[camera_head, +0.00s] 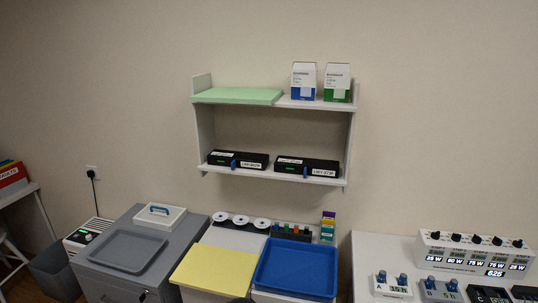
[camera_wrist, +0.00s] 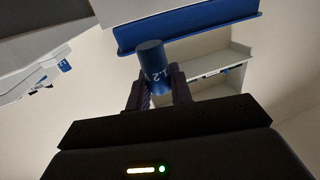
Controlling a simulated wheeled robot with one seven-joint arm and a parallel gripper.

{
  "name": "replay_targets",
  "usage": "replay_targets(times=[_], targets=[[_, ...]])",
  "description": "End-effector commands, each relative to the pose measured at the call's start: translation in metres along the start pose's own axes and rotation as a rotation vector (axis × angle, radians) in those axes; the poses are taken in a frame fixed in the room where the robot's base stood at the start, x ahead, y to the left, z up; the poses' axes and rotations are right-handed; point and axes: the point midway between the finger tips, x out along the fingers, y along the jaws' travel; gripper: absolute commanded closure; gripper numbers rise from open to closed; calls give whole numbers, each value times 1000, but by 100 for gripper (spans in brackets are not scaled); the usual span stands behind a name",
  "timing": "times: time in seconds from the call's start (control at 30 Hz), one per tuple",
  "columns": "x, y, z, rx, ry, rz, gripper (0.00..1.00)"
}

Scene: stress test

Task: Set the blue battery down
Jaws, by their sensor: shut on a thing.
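The blue battery (camera_wrist: 152,62) is a blue cylinder with white lettering, part of which reads "1.2". My gripper (camera_wrist: 158,88) is shut on it in the wrist view, with one dark finger at each side. The battery's top end stands out past the fingertips; its lower part is hidden between them. The head view does not clearly show my gripper or the held battery.
An empty blue tray (camera_head: 296,268) and a yellow mat (camera_head: 214,268) lie side by side at the front. An empty grey tray (camera_head: 128,250) is at left. A wall shelf (camera_head: 275,180) holds a green mat (camera_head: 238,96), boxes and black devices.

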Motion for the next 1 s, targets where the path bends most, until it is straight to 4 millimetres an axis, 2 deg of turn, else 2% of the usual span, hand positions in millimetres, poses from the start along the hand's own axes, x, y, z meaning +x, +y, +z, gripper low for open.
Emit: replay_targets(times=[0.43, 1.0], targets=[[-39, -1, 49, -3, -5, -3, 100], [-43, 1, 53, 2, 2, 3, 100]])
